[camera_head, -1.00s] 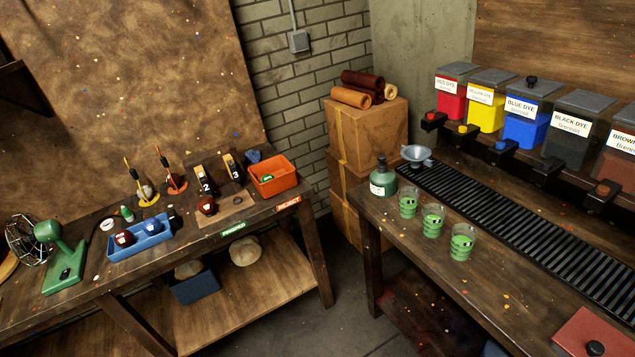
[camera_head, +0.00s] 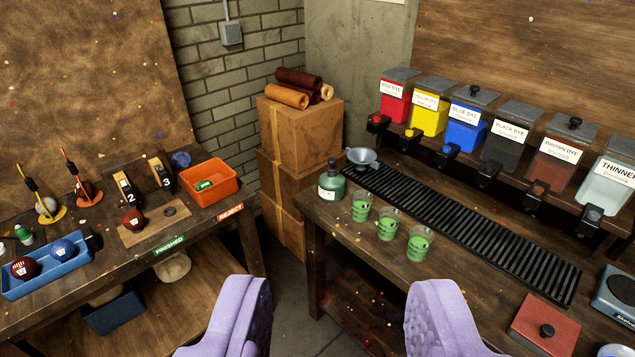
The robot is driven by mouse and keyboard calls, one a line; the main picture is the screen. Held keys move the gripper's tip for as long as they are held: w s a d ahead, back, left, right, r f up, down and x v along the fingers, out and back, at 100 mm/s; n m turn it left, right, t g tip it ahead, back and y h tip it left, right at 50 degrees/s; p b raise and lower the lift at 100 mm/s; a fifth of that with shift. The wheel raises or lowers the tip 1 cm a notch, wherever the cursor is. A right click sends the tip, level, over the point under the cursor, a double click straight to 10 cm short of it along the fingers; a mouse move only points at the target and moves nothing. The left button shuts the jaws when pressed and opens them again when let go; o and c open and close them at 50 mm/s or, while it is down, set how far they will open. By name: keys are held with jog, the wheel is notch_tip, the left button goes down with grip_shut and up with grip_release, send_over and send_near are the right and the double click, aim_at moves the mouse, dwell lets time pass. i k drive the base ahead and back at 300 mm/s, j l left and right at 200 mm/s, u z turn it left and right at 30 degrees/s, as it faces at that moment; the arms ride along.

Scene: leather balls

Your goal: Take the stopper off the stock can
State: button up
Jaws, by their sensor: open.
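The stock can (camera_head: 331,186) is a small dark green bottle-shaped can with a pale label. It stands upright at the left end of the right-hand bench. Its dark stopper (camera_head: 332,164) sits on top of its neck. My gripper (camera_head: 340,310) shows as two purple, padded fingers at the bottom of the view. The fingers are wide apart with nothing between them. They are in front of and below the can in the picture, apart from it.
A grey funnel (camera_head: 363,158) stands close behind the can. Three green-marked cups (camera_head: 388,224) stand in front to its right. A black slatted drain grate (camera_head: 460,225) and dye dispensers (camera_head: 508,135) fill the bench behind. Stacked boxes (camera_head: 300,135) stand left, beyond a floor gap.

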aim_at(332, 161)
jog(key=i+z, duration=0.1)
jog(key=z, duration=0.45)
jog(key=i+j+z, duration=0.4)
jog(key=i+j, duration=0.2)
jog(key=i+j+z, duration=0.2)
jog(key=j, duration=0.25)
jog(key=i+j+z, duration=0.25)
jog(key=j, duration=0.15)
jog(key=i+j, duration=0.15)
jog(key=j, duration=0.2)
jog(key=i+j, duration=0.2)
jog(key=j, duration=0.15)
jog(key=i+j, duration=0.15)
jog(key=j, duration=0.2)
jog(key=i+j, duration=0.35)
jog(key=j, duration=0.3)
